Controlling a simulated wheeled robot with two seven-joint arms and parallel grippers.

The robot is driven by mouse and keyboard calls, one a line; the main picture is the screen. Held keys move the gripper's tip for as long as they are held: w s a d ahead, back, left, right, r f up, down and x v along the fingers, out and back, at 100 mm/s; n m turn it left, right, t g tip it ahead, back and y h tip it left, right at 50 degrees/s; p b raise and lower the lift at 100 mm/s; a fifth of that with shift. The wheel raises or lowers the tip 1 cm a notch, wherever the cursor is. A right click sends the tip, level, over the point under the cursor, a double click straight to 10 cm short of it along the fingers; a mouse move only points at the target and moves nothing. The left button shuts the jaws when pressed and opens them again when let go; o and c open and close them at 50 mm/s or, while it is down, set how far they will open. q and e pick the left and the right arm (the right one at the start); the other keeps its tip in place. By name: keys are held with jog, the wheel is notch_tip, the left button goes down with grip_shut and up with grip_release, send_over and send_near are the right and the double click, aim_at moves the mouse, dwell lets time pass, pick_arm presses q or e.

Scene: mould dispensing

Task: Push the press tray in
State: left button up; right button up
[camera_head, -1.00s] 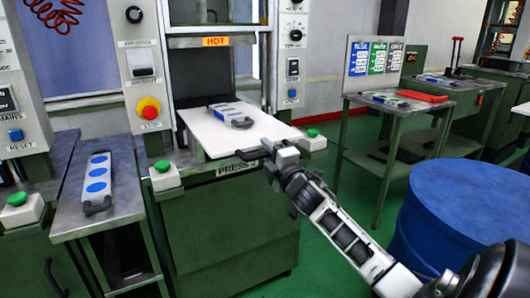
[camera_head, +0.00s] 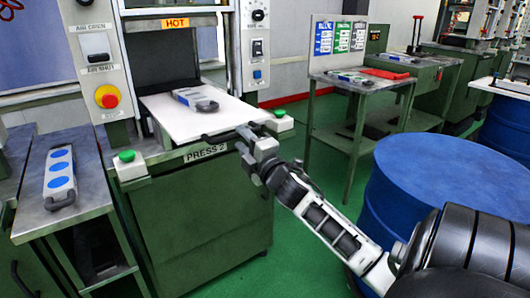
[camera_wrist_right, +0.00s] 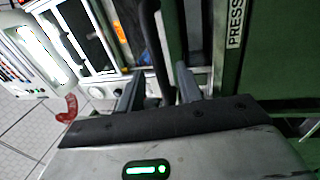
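The press tray (camera_head: 177,122) is a flat white plate sticking out of the press above the PRESS 2 label. A grey mould with blue marks and a dark handle (camera_head: 196,99) lies on it, towards the press opening. My right gripper (camera_head: 240,135) is at the tray's front edge, near its right end. In the right wrist view the two fingers (camera_wrist_right: 158,88) stand apart. A dark bar (camera_wrist_right: 152,40), which looks like the tray handle, runs between them with gaps beside it. My left gripper is out of view.
A green button box (camera_head: 127,165) stands left of the tray, another (camera_head: 279,121) right of it. A side table at left holds a mould with blue discs (camera_head: 60,178). A blue drum (camera_head: 437,190) stands right of my arm.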

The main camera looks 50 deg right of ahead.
jog(key=v, duration=1.1)
jog(key=shift+s+r, duration=0.1)
